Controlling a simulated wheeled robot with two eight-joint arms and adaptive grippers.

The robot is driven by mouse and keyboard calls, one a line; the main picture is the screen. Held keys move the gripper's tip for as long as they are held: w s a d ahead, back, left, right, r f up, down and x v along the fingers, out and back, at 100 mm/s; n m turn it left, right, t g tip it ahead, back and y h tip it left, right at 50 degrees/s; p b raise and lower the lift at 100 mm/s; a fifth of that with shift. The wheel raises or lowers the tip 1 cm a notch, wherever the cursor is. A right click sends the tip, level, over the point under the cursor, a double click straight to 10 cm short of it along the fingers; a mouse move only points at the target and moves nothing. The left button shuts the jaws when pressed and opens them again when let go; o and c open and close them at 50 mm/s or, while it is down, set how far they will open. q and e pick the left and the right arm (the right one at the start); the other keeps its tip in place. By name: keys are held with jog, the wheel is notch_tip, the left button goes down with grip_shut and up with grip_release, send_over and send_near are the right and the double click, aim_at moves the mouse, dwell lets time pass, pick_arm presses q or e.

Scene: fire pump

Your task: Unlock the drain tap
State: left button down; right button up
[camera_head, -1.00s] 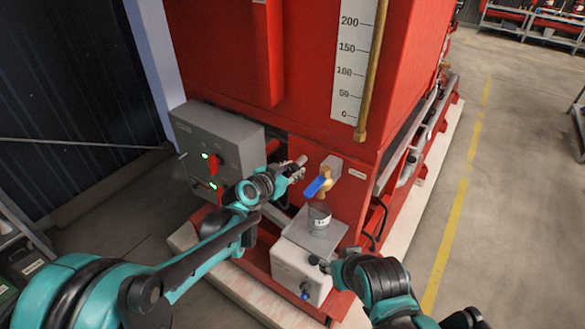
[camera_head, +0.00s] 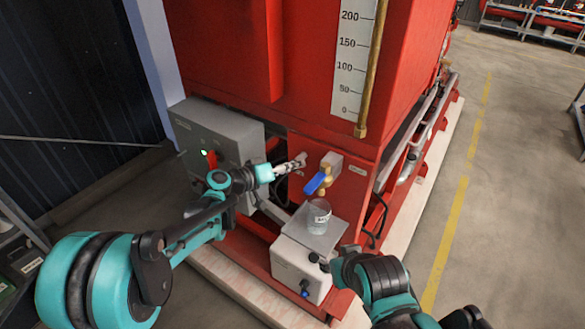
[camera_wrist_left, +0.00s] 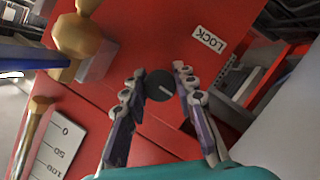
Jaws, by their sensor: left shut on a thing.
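The drain tap (camera_head: 324,178) is brass with a blue lever and sits on the red front panel. The brass body also shows at upper left in the left wrist view (camera_wrist_left: 78,38). A dark round lock knob (camera_wrist_left: 160,86) with a light slot mark sits on the red panel, near a white LOCK label (camera_wrist_left: 208,40). My left gripper (camera_head: 298,162) reaches the panel left of the tap. In the left wrist view its fingers close around the lock knob from both sides. My right arm ends near the white box; its fingers are not clear.
A clear labelled container (camera_head: 318,214) stands on a plate below the tap, over a white box (camera_head: 298,268). A grey control box (camera_head: 215,140) with a red switch is at left, close to my left arm. Open floor (camera_head: 500,200) lies to the right.

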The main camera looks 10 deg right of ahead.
pick_arm(q)
jog(key=shift+n+h, duration=0.4)
jog(key=shift+n, duration=0.4)
jog(key=c, duration=1.2)
grip_release()
jog(key=v, duration=1.2)
jog(key=shift+w, duration=0.1)
